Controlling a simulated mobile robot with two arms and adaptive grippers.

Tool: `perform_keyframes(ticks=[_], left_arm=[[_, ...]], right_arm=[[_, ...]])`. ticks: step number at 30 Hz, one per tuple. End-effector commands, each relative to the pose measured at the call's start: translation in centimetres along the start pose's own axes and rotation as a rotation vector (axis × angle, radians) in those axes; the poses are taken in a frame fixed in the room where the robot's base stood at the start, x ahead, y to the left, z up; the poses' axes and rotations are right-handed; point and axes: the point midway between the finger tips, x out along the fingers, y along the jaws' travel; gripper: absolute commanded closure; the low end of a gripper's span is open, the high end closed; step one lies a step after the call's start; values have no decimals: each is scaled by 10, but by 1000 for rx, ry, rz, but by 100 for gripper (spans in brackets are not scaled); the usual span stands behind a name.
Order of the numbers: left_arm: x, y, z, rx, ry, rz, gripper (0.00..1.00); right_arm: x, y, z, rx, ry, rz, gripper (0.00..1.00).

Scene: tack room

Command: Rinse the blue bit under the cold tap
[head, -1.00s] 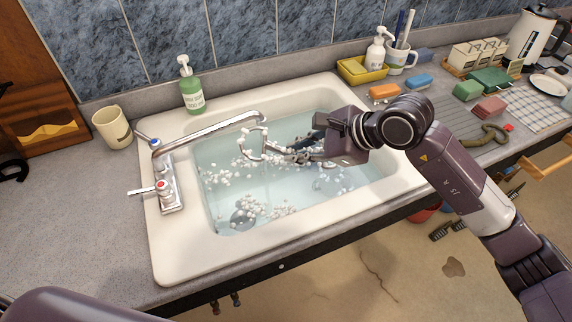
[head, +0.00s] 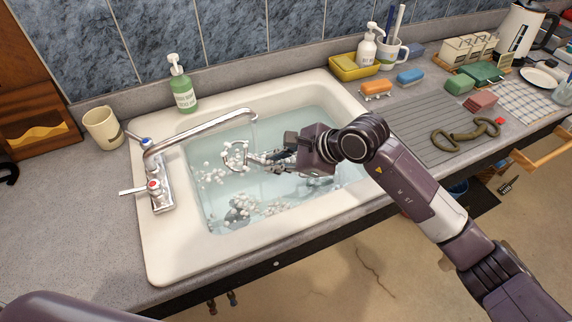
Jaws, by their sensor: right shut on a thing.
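My right gripper (head: 286,152) is shut on a metal bit (head: 264,159) with a round ring at its left end. White foam clings to the bit, which is low over or partly in the sink water; I cannot tell which. Its colour does not show clearly as blue, and the gripper hides its right part. The chrome spout (head: 205,130) reaches over the sink (head: 157,262), its tip above and slightly right of the ring. The blue-marked cold tap handle (head: 145,142) is behind the red-marked one (head: 153,186). My left gripper is out of view.
A green soap bottle (head: 183,92) and a beige mug (head: 103,129) stand behind and left of the sink. The ribbed drainboard (head: 415,130) on the right holds an olive bit (head: 455,139). Orange (head: 376,88) and blue (head: 410,77) sponges or brushes lie behind. The left counter is mostly clear.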

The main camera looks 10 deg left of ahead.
Motion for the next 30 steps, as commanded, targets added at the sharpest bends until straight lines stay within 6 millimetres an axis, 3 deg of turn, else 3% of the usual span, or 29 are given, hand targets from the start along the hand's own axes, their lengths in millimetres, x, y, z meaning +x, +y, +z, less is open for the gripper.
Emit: perform_keyframes(ticks=[18, 30], left_arm=[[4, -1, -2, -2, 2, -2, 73], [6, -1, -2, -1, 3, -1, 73]], right_arm=[[52, -21, 48, -1, -3, -1, 100], [62, -25, 57, -2, -1, -1, 100]])
